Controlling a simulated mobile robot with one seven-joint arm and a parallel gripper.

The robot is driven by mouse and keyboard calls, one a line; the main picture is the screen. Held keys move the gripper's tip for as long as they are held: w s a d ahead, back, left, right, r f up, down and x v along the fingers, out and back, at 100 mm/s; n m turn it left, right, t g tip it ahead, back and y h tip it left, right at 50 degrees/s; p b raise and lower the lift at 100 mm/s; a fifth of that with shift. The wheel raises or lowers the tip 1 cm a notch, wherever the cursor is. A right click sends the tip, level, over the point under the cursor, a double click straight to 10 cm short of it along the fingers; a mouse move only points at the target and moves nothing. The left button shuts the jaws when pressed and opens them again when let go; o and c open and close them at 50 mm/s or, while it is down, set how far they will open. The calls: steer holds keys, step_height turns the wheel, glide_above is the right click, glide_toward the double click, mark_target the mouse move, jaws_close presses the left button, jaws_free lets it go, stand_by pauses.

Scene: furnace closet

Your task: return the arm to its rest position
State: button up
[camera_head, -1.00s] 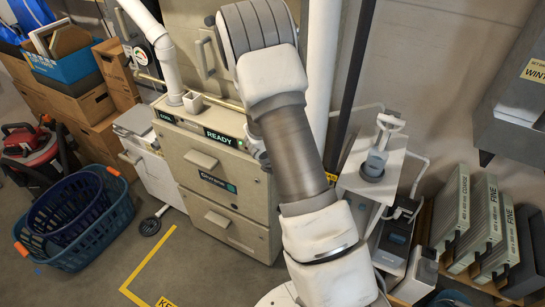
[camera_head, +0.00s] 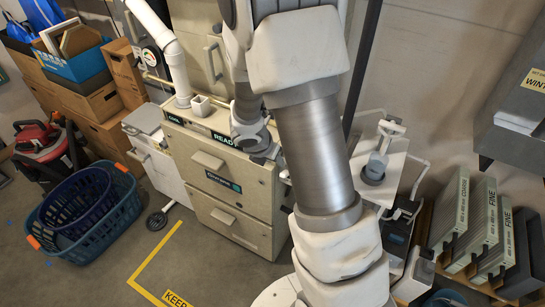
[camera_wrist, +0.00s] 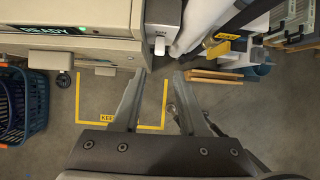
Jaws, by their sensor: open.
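My gripper (camera_wrist: 161,76) is open in the wrist view, with two grey fingers apart and nothing between them. Beyond the fingers are the floor and the yellow line, and the furnace edge lies just ahead of the left fingertip. In the head view my arm (camera_head: 318,150) rises from the bottom and folds over at the top. Its wrist end hangs in front of the furnace cabinet's right upper part. The fingertips there are mostly hidden behind my arm.
The beige furnace cabinet (camera_head: 232,215) has a READY display. Blue baskets (camera_head: 85,220) and a red machine (camera_head: 42,150) stand left. A white stand (camera_head: 376,178) and filter panels (camera_head: 470,230) are right. A grey wall box (camera_head: 515,120) juts out. The yellow-marked floor is clear.

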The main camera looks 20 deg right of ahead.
stand_by(0.3)
steer(key=s+r+m, duration=0.4)
steer(key=r+m, duration=0.3)
steer(key=r, duration=0.1)
steer(key=s+r+m, duration=0.3)
steer(key=r+m, duration=0.4)
steer(key=r, duration=0.2)
steer(key=s+a+r+m+t+y, duration=0.1)
steer(key=s+a+r+m+y, duration=0.1)
steer(key=s+a+r+m, duration=0.2)
steer(key=s+a+r+m+t+y, duration=0.1)
steer(key=s+a+r+m+y, duration=0.1)
steer(key=s+a+r+m, duration=0.2)
steer(key=s+m, duration=0.3)
steer(key=s, duration=0.2)
steer(key=shift+s+a+m+y, duration=0.3)
steer(key=shift+s+a, duration=0.1)
steer(key=shift+r, duration=0.1)
steer(key=shift+d, duration=0.1)
